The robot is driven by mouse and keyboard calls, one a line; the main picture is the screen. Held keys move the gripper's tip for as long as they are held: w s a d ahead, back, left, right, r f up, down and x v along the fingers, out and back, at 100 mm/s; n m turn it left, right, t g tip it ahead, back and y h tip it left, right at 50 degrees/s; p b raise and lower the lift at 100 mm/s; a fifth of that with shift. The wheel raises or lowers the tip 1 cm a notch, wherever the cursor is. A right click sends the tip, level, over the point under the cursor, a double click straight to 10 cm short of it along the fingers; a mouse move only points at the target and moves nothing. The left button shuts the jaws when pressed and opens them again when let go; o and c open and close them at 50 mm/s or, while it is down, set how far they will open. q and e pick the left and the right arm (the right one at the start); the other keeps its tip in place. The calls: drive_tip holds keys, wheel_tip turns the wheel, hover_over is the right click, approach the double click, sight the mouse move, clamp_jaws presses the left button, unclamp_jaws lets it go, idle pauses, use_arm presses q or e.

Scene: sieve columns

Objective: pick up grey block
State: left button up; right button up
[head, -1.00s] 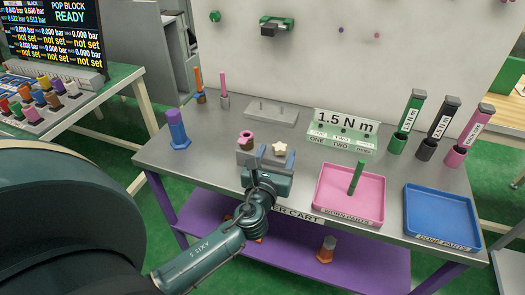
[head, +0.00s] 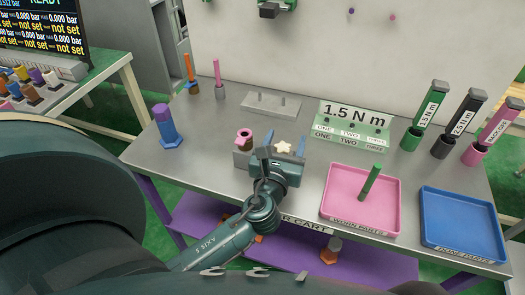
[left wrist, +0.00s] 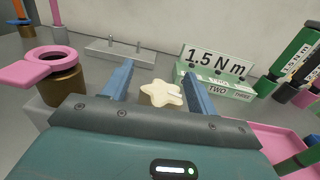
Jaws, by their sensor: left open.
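A grey block (head: 242,158) stands near the middle front of the steel table, mostly behind my left gripper. A pink ring on a brown piece (head: 244,141) and a cream star-shaped piece (head: 283,147) show at it. My left gripper (head: 283,151) is open over the block's right part, its blue fingers apart. In the left wrist view the star (left wrist: 161,94) appears between the fingers, with nothing visibly gripped. The block's left part (left wrist: 44,113) shows at the left there; the rest is hidden by my gripper. My right gripper is not in view.
A grey plate with two pegs (head: 271,104) lies behind. A green 1.5 N m sign (head: 350,127) stands at the back right. The pink tray (head: 335,209) holding a green rod (head: 370,183) and the blue tray (head: 462,225) are to the right. A blue-purple post (head: 168,130) stands left.

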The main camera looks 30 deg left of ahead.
use_arm(q)
drive_tip(key=shift+r, duration=0.15)
clamp_jaws()
idle(0.6)
